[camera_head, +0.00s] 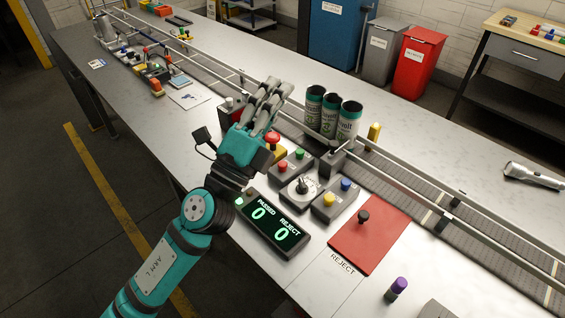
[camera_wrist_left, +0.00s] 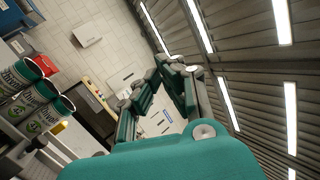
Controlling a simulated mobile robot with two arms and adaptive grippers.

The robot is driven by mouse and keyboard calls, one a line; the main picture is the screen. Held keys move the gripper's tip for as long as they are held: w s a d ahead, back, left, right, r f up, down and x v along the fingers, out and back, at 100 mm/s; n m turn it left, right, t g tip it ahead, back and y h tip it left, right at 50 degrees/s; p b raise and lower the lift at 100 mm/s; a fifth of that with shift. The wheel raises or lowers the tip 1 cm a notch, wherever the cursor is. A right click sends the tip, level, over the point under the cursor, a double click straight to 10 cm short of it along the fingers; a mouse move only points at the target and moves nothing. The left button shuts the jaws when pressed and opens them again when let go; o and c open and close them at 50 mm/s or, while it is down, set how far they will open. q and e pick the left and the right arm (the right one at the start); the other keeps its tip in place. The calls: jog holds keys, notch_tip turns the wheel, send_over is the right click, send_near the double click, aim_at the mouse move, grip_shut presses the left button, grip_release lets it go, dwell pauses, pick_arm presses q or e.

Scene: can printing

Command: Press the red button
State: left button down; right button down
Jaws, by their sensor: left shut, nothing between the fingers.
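My left gripper (camera_head: 272,92) is above the table on the near side of the conveyor, its fingers raised and pointing away from the table top. It is shut and empty; its fingers also show in the left wrist view (camera_wrist_left: 163,76). A red mushroom-shaped button (camera_head: 272,138) on a yellow base stands just beside and below the gripper hand, partly covered by it. A grey box (camera_head: 291,168) right of it carries a small red button (camera_head: 283,164) and a green one. The gripper's fingers are apart from both red buttons. My right gripper is out of view.
Three green and white cans (camera_head: 348,122) stand by the conveyor (camera_head: 412,190); they also show in the left wrist view (camera_wrist_left: 40,110). Nearby are a dial box (camera_head: 301,191), a yellow-and-blue button box (camera_head: 336,201), a counter display (camera_head: 272,224) reading zeros and a red reject mat (camera_head: 375,238).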

pick_arm(q)
jog(key=s+d+f+m+g+h, duration=0.1)
jog(key=d+f+m+g+h, duration=0.15)
jog(key=d+m+g, duration=0.65)
jog(key=s+d+f+m+g+h, duration=0.1)
jog(key=s+d+f+m+g, duration=0.2)
jog(key=m+g, duration=0.75)
jog(key=w+a+f+m+t+y, duration=0.3)
jog(key=w+a+y, duration=0.2)
jog(key=w+y, duration=0.1)
jog(key=w+a+f+m+t+y, duration=0.3)
jog(key=w+a+f+y, duration=0.1)
jog(key=w+a+y, duration=0.1)
jog(key=w+y, duration=0.1)
jog(key=w, duration=0.1)
jog(key=shift+w+a+f+m+t, duration=0.25)
jog(key=shift+w+m+t, duration=0.1)
